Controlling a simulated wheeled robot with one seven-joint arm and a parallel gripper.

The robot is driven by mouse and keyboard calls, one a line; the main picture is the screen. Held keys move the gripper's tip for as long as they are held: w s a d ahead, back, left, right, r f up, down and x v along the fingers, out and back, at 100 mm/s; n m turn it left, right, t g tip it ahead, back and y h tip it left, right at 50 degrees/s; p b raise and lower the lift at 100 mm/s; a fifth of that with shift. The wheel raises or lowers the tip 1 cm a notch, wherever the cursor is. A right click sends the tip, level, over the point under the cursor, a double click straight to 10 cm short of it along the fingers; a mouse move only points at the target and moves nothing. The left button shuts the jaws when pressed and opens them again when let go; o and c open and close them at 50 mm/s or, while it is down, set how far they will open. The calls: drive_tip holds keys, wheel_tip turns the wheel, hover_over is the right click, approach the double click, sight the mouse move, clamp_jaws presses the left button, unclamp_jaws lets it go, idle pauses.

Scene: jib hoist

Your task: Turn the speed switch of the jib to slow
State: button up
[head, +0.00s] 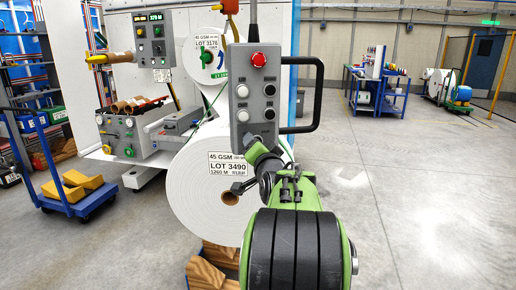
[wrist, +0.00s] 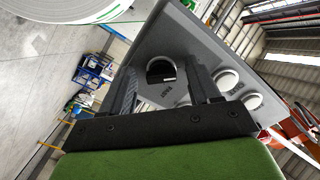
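The grey jib pendant (head: 241,135) hangs upright in the middle of the head view. It has a red mushroom button (head: 258,61) on top and several round controls below. In the wrist view its grey face (wrist: 183,45) fills the upper middle, tilted. In the head view my gripper (head: 260,155) is at the pendant's lower end, partly hidden by my arm.
A black handle (head: 319,95) loops from the pendant's right side. A large white paper roll (head: 190,200) stands close behind, with a machine panel (head: 151,40) beyond. A blue cart (head: 62,200) stands left.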

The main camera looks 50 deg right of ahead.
drive_tip(key=v, duration=1.5)
drive_tip(key=shift+s+a, duration=0.25)
drive_tip(key=shift+a, duration=0.1)
